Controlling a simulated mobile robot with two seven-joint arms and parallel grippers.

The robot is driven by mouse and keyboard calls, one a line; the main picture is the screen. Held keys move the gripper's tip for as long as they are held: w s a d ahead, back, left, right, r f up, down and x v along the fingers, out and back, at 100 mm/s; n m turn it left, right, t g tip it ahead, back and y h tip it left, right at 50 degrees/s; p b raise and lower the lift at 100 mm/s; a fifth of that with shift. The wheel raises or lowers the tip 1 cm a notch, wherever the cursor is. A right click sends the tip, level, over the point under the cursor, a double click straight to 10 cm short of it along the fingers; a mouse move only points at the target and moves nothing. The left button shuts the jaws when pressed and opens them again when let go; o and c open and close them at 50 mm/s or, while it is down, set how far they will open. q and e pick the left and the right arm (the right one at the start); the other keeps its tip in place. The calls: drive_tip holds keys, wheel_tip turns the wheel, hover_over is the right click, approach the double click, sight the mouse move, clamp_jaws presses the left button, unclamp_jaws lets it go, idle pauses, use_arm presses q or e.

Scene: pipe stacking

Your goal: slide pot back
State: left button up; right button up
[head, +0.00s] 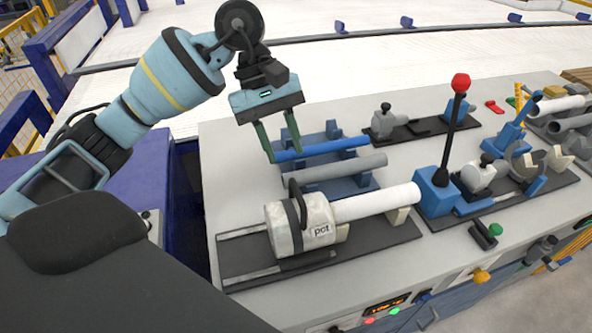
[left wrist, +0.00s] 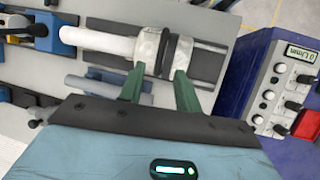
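The pot (head: 300,224) is a pale cylinder with a dark band and handle, labelled "pct" or similar. It sits on a dark rail plate (head: 245,255) on the bench, with a white pipe (head: 378,203) running from its right side. My left gripper (head: 281,157) is above and behind the pot, open, with its green fingers apart. One finger shows close to the blue pipe (head: 330,148); contact cannot be told. In the left wrist view the pot (left wrist: 150,50) lies beyond the open fingertips (left wrist: 158,82). My right gripper is not in view.
A grey pipe (head: 335,168) lies on a blue rack between the gripper and the pot. A blue clamp unit with a red-knobbed lever (head: 460,83) stands upright to the right. A control box (left wrist: 285,85) shows in the left wrist view.

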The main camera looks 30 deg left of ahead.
sight(297, 191)
use_arm(q)
drive_tip(key=shift+p+x, duration=0.35)
drive_tip(key=shift+x, duration=3.4)
drive_tip(key=shift+a, duration=0.15)
clamp_jaws()
